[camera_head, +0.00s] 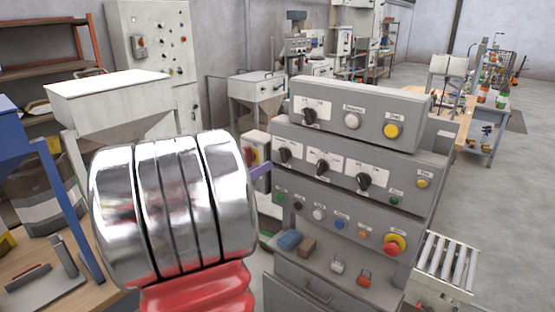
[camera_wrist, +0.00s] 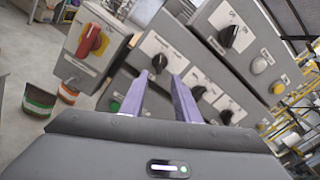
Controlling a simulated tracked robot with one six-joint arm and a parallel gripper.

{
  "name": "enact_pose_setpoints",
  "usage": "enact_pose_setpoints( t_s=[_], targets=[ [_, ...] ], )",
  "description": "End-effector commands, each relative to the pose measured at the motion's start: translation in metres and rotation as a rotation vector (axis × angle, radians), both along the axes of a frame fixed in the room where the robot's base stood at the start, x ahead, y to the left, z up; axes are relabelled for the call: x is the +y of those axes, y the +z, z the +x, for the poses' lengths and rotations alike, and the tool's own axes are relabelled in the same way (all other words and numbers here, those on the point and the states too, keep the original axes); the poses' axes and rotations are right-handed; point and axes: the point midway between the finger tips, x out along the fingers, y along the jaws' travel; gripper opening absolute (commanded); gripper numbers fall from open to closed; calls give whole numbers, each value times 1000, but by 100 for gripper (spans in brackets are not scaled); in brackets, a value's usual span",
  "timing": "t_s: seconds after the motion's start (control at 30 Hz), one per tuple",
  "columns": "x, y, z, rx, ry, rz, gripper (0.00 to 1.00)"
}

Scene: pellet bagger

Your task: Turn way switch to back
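A grey control panel (camera_head: 338,137) carries several black rotary switches. Their labels are too small to read, so I cannot tell which is the way switch. In the middle row are a left switch (camera_head: 285,154), a middle switch (camera_head: 322,167) and a right switch (camera_head: 365,181). My gripper (camera_wrist: 160,75) is open, its two purple fingers pointing at the panel. In the wrist view the left switch (camera_wrist: 160,62) shows between and just beyond the fingertips; contact cannot be told.
A box with a red and yellow switch (camera_wrist: 92,40) stands close left of the panel. Another black switch (camera_head: 310,115) is on the upper tier. A red emergency button (camera_head: 394,244) and small coloured buttons are below. A roller conveyor (camera_head: 446,262) stands at the right.

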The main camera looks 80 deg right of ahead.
Motion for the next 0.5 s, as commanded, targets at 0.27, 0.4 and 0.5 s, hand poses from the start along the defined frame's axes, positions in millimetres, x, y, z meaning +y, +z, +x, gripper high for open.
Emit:
enact_pose_setpoints(
  t_s=[0.27,0.4,0.5],
  targets=[
    [-39,-1,-18,0,-3,1,29],
    [-58,0,-27,0,-3,1,29],
    [-70,-1,-30,-1,-2,1,29]
  ],
)
